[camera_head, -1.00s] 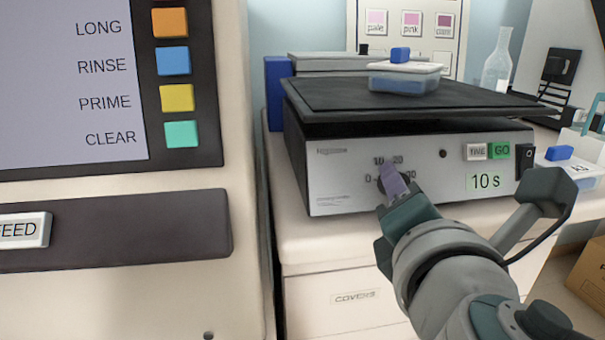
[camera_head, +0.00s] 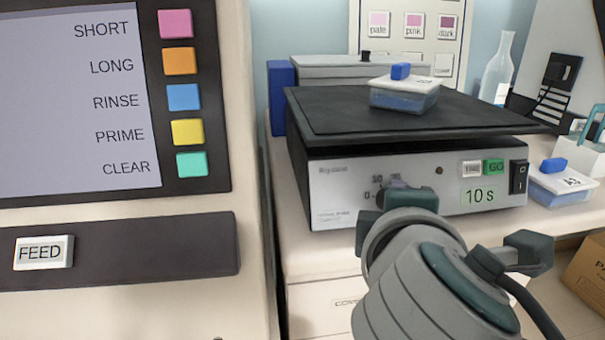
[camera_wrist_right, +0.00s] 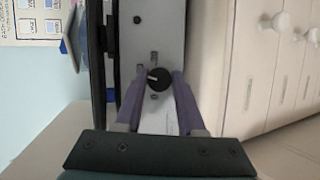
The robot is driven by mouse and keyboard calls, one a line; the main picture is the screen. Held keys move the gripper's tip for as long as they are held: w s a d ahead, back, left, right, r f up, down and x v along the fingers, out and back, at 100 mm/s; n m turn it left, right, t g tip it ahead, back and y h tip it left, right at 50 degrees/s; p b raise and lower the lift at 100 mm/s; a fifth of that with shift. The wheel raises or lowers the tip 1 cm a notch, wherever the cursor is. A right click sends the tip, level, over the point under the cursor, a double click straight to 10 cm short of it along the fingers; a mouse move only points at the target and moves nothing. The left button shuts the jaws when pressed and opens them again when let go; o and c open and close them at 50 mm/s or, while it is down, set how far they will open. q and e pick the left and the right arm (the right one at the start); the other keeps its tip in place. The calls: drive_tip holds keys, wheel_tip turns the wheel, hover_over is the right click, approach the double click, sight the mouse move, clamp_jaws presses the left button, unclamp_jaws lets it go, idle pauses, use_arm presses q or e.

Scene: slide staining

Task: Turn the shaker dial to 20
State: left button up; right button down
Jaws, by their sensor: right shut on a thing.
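The shaker (camera_head: 335,185) has a grey front panel, and its dial is mostly hidden behind my right gripper in the head view. Printed 0 and 10 show beside the dial; the other scale numbers are hidden or blurred. In the right wrist view the black round dial (camera_wrist_right: 158,79) sits between the two purple fingers of my right gripper (camera_wrist_right: 159,84), which is shut on it. A pale mark on the dial points left in that view, toward the shaker's black platform (camera_head: 330,112). Which number it meets cannot be read. My left gripper is not in view.
A lidded blue-and-white box (camera_head: 404,92) stands on the platform. The panel has a green GO button (camera_head: 494,167), a "10 s" label (camera_head: 479,196) and a black switch (camera_head: 518,177). A large machine with coloured buttons (camera_head: 183,96) stands close at left. Another lidded box (camera_head: 560,184) is at right.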

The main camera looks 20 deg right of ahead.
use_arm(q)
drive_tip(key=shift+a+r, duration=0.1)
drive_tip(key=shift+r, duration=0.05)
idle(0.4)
use_arm(e)
drive_tip(key=c, duration=0.5)
unclamp_jaws()
